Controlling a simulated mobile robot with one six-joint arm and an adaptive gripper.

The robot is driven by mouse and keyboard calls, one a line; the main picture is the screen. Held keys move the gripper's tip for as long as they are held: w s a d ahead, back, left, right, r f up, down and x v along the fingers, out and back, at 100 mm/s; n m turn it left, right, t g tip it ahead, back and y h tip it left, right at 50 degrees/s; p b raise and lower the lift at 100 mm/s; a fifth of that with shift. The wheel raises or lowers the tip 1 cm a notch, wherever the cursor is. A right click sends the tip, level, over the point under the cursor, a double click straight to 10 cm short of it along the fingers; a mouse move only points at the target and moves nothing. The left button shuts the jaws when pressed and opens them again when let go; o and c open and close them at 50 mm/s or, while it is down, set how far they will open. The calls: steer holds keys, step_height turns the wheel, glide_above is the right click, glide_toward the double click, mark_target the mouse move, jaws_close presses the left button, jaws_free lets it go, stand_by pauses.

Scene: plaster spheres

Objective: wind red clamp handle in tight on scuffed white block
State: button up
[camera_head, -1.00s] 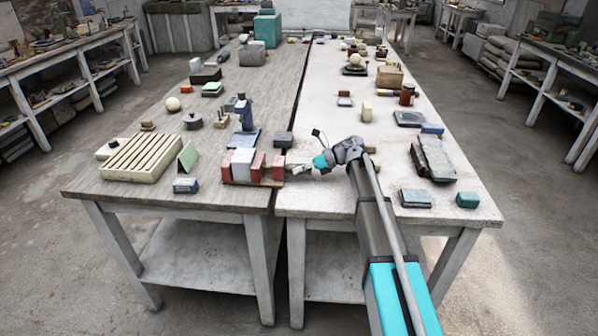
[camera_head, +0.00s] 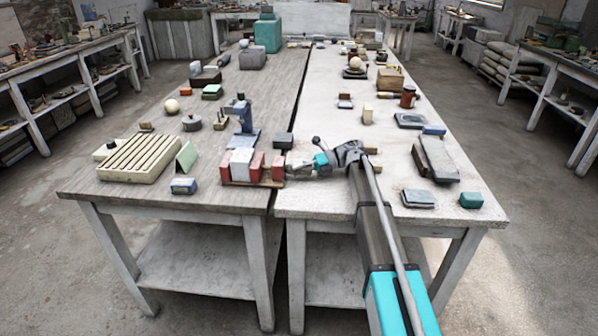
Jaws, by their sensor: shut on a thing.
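The scuffed white block (camera_head: 241,163) stands upright on the clamp's wooden base (camera_head: 238,184), near the front edge of the left table. A red jaw block (camera_head: 226,160) is at its left and another red block (camera_head: 257,165) at its right. The red clamp handle (camera_head: 278,167) is the rightmost red piece. My gripper (camera_head: 289,168) comes in from the right and is shut on this handle; its fingertips are small and partly hidden here. I cannot tell whether the right red block touches the white block.
A blue stand (camera_head: 243,118) and a dark block (camera_head: 284,140) stand behind the clamp. A slatted cream tray (camera_head: 135,160), a green wedge (camera_head: 187,157) and a blue box (camera_head: 184,186) are to the left.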

steer(key=o, duration=1.2)
steer(key=shift+c, duration=0.2)
steer(key=shift+n+t+h+p, duration=0.5)
steer(key=shift+n+t+p, duration=0.3)
steer(key=shift+n+p, duration=0.65)
steer(key=n+t+p, duration=0.1)
steer(key=n+t, duration=0.2)
steer(key=n, duration=0.1)
steer(key=shift+n+h, duration=0.25)
steer(key=shift+h, duration=0.15)
steer(key=n+t, duration=0.2)
steer(key=n, duration=0.1)
steer(key=shift+f+n+t, duration=0.15)
steer(key=shift+n+t, duration=0.15)
steer(key=shift+t, duration=0.1)
steer(key=n+t+b, duration=0.2)
steer(key=n, duration=0.1)
steer(key=shift+w+n+t+y, duration=0.1)
steer(key=shift+n+t+y, duration=0.2)
steer(key=shift+n, duration=0.1)
steer(key=p+v, duration=0.3)
steer(key=v, duration=1)
steer(key=shift+d+r+p, duration=0.25)
steer(key=shift+d+p, duration=0.1)
steer(key=shift+p, duration=0.05)
